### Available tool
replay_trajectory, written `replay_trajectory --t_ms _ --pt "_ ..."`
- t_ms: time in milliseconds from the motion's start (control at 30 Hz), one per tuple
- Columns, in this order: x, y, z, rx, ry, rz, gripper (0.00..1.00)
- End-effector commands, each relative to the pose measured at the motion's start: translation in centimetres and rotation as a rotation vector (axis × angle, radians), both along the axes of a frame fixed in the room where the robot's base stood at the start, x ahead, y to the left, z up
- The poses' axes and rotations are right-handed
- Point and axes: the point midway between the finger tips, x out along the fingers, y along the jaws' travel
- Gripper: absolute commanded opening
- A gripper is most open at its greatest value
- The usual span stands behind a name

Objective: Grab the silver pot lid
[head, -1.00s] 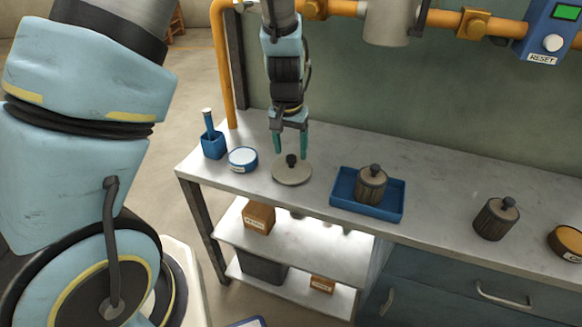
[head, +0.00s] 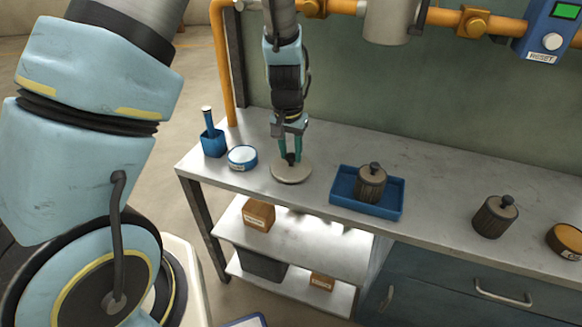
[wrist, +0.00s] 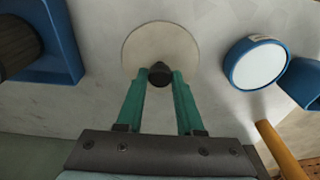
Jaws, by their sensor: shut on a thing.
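The silver pot lid (head: 291,173) is a flat, pale disc with a dark knob, lying on the metal bench. It also shows in the wrist view (wrist: 160,45), with its knob (wrist: 160,74) between the fingertips. My gripper (head: 291,155) is above the lid with its two green fingers shut on the knob. The gripper also shows in the wrist view (wrist: 160,80). The fingers hide part of the knob in the head view. I cannot see any gap between lid and bench.
A blue-rimmed round container (head: 242,158) and a blue holder with a handle (head: 213,142) stand left of the lid. Right are a blue tray (head: 347,205) bearing a dark lidded pot (head: 370,183), another dark pot (head: 495,216) and an orange round tin (head: 566,240).

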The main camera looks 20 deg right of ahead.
Motion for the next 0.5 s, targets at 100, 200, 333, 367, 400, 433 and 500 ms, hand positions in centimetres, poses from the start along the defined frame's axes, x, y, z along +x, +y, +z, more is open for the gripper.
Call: replay_trajectory --t_ms 100,200,333,367,400,433,500 --pt "-0.01 -0.01 0.01 0.0 0.0 0.0 0.0" --pt "-0.01 -0.01 0.01 0.0 0.0 0.0 0.0" --pt "-0.01 -0.01 0.02 0.0 0.0 0.0 0.0" --pt "0.0 -0.01 0.02 0.0 0.0 0.0 0.0" --pt "0.0 -0.01 0.02 0.0 0.0 0.0 0.0" --pt "0.0 -0.01 0.02 0.0 0.0 0.0 0.0" --pt "0.0 -0.01 0.02 0.0 0.0 0.0 0.0"
